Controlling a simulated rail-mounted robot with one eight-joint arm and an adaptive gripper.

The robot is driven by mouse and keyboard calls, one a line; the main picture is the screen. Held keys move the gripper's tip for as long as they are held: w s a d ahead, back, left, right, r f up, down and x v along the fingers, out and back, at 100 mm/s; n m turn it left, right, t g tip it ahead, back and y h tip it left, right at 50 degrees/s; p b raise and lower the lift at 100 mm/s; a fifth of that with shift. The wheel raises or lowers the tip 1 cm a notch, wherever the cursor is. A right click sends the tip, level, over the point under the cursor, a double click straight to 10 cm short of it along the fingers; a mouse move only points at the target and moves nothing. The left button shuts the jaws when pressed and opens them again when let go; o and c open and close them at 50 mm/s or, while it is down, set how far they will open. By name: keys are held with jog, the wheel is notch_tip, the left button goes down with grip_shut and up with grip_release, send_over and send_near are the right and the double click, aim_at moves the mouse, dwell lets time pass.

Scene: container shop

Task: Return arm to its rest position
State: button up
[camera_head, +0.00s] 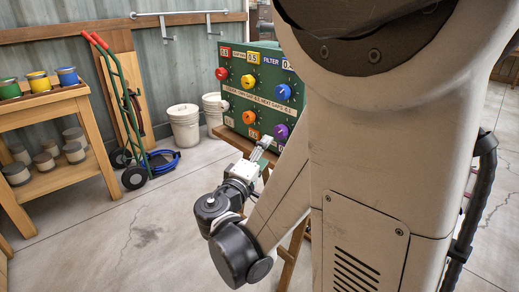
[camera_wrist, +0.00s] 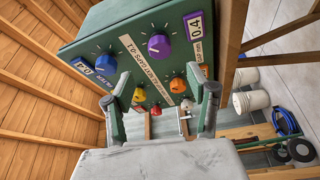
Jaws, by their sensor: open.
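My gripper (camera_head: 262,150) is at the end of my arm, in front of the lower part of a green control box (camera_head: 262,60). In the wrist view the two fingers of my gripper (camera_wrist: 160,97) are spread wide with nothing between them. The box's panel shows beyond the fingertips, with a purple knob (camera_wrist: 159,46) and an orange knob (camera_wrist: 178,85). I cannot tell how far the fingertips are from the panel.
The box stands on a wooden stand. A wooden shelf (camera_head: 40,105) with paint cans is at left. A green hand truck (camera_head: 122,100), a blue hose (camera_head: 163,163) and white buckets (camera_head: 184,130) are near the wall. The floor at front left is clear.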

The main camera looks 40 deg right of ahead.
jog(key=shift+f, duration=0.1)
dwell(0.5)
jog(key=s+a+f+m+y, duration=0.1)
jog(key=s+a+f+y, duration=0.1)
jog(key=s+a+y, duration=0.35)
jog(key=s+a+f+m+g+y, duration=0.1)
jog(key=s+a+y, duration=0.1)
jog(key=a+y, duration=0.55)
jog(key=s+a+f+m+y, duration=0.15)
jog(key=s+a+y, duration=0.25)
jog(key=a, duration=0.5)
notch_tip(320, 180, up, 14)
jog(key=p, duration=1.4)
jog(key=shift+w+r+p, duration=0.2)
jog(key=shift+p, duration=0.1)
jog(key=shift+n, duration=0.25)
